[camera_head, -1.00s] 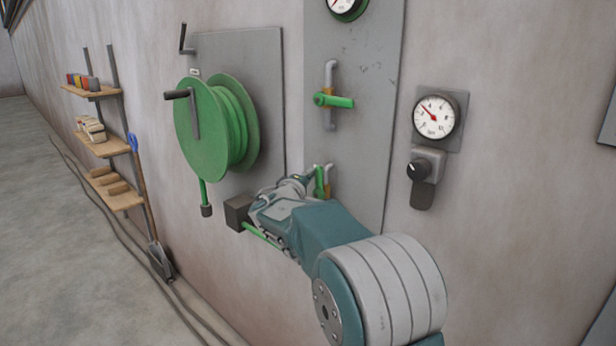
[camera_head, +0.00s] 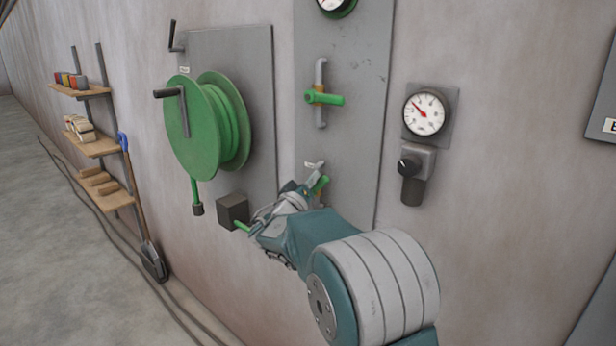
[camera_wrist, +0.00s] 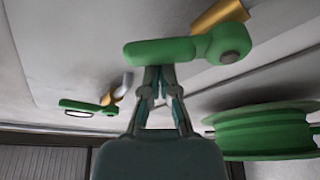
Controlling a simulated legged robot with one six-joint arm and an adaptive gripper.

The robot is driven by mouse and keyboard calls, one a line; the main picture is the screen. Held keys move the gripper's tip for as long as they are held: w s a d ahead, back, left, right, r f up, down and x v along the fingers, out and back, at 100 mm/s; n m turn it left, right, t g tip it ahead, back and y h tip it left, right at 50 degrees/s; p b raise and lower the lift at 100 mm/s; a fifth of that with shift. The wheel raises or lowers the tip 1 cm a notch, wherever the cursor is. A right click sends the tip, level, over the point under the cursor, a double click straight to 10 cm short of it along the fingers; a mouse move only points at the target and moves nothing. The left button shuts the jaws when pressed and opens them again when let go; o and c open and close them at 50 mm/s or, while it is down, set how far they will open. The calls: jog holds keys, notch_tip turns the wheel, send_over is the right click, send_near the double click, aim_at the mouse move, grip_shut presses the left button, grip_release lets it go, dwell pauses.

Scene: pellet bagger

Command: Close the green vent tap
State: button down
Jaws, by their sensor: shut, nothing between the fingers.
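Two green-handled taps are on the tall grey wall plate. The upper tap (camera_head: 325,98) has its handle lying across a vertical grey pipe. The lower tap (camera_head: 320,186) has its handle tilted up to the right and is partly hidden by my gripper. No label shows which one is the vent tap. In the wrist view, a green handle (camera_wrist: 165,52) on a brass stem (camera_wrist: 220,15) crosses just ahead of my gripper (camera_wrist: 160,73). My fingers are shut with nothing between them; the tips are at the handle's edge, and contact is unclear.
A green hose reel (camera_head: 195,130) is left of the taps; it also shows in the wrist view (camera_wrist: 265,130). A dark block (camera_head: 232,211) is on the wall below it. A gauge (camera_head: 425,114) and black knob (camera_head: 408,166) are to the right. Shelves (camera_head: 95,145) and a shovel stand farther left.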

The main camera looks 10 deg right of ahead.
jog(key=m+h, duration=0.1)
jog(key=m, duration=0.1)
jog(key=s+f+m+h, duration=0.1)
jog(key=m, duration=0.1)
jog(key=d+m+g, duration=0.1)
jog(key=m, duration=0.2)
jog(key=shift+s+d+f+h, duration=0.1)
jog(key=shift+s+f+h, duration=0.2)
jog(key=shift+f+h, duration=0.1)
jog(key=m, duration=0.1)
jog(key=f+m+g, duration=0.1)
jog(key=shift+s+d+m+h, duration=0.2)
jog(key=shift+s+m+h, duration=0.1)
jog(key=shift+h, duration=0.1)
jog(key=shift+f, duration=0.2)
jog(key=shift+r, duration=0.1)
